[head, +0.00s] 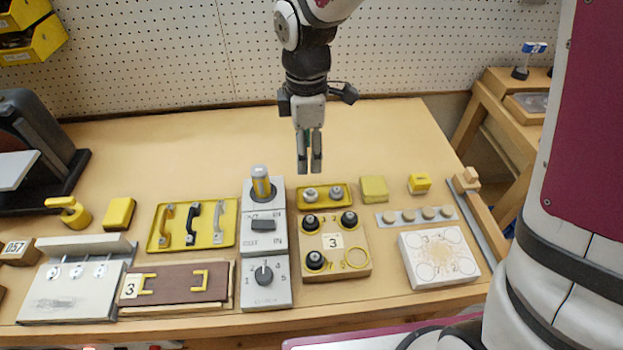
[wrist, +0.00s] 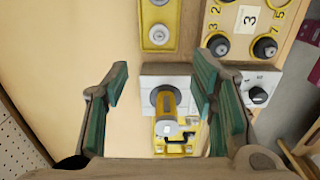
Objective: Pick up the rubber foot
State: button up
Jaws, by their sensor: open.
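One of these discs (head: 428,212) sits near the middle of the row. A white block (head: 438,256) with circles drawn near its corners lies just in front of the strip. My gripper (head: 309,168) points down above the back of the bench, left of the strip and apart from it. In the wrist view my gripper (wrist: 162,75) is open, with nothing held between its fingers. The strip does not show there.
The bench's back area (head: 190,140) is clear.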

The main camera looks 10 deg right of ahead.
send_over(310, 191)
notch_tip(310, 191, down, 7)
jog(key=shift+s+a+r+b, duration=0.1)
jog(key=shift+a+r+b, duration=0.1)
jog(key=shift+b, duration=0.1)
jog(key=shift+d+f, duration=0.15)
jog(key=shift+f, duration=1.2)
jog(key=shift+d+f, duration=0.1)
jog(key=shift+f, duration=1.25)
jog(key=c, duration=1)
